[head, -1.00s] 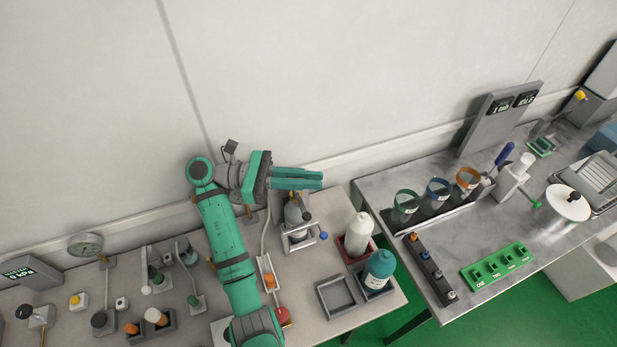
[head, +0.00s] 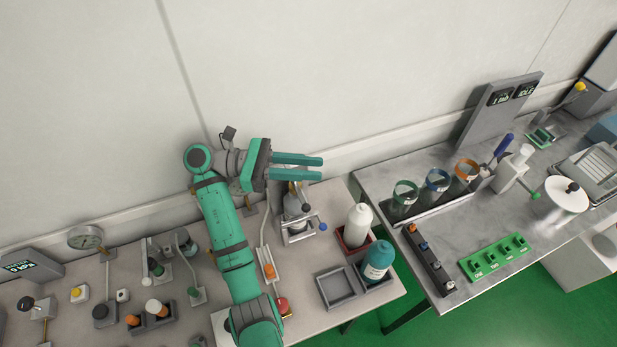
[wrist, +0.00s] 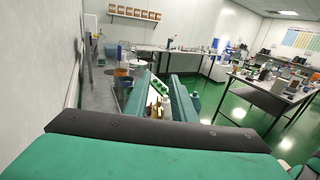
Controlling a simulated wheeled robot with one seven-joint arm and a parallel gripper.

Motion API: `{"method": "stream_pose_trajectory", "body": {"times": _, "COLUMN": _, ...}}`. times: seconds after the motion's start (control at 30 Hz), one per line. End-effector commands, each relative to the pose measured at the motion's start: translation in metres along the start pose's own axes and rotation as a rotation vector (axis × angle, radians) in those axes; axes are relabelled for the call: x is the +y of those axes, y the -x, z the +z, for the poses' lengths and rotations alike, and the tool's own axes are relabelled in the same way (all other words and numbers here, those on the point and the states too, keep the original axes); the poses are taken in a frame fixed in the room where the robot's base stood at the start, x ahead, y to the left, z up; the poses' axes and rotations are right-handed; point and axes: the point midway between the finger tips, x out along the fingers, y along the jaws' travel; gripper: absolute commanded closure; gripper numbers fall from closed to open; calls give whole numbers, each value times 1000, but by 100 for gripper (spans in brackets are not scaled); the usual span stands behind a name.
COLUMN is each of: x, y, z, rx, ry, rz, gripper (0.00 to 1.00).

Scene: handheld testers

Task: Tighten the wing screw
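My gripper (head: 321,168) is in the head view, pointing right with its two green fingers apart and nothing between them. It is above and just behind a grey metal fixture (head: 298,228) on the near bench. The fixture has a dark knob-like part on top and a small blue knob (head: 323,227) at its right side. I cannot make out for certain which part is the wing screw. In the wrist view the fingers (wrist: 160,84) are also spread. Small bottles and a yellowish part show between and below them, at a distance.
A white bottle (head: 358,226) and a teal bottle (head: 377,261) stand in trays right of the fixture. An empty grey tray (head: 324,294) lies in front. A gauge (head: 85,238) and several small devices are at left. The wall is close behind my gripper.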

Motion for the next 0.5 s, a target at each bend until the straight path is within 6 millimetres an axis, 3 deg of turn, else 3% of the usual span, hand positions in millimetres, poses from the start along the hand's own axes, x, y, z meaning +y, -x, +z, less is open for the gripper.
{"method": "stream_pose_trajectory", "body": {"times": 0.13, "x": -3, "y": -1, "z": 24, "rx": 2, "ry": -5, "rz": -1, "gripper": 77}}
{"method": "stream_pose_trajectory", "body": {"times": 0.5, "x": -56, "y": -7, "z": 82, "rx": 2, "ry": -4, "rz": 0, "gripper": 77}}
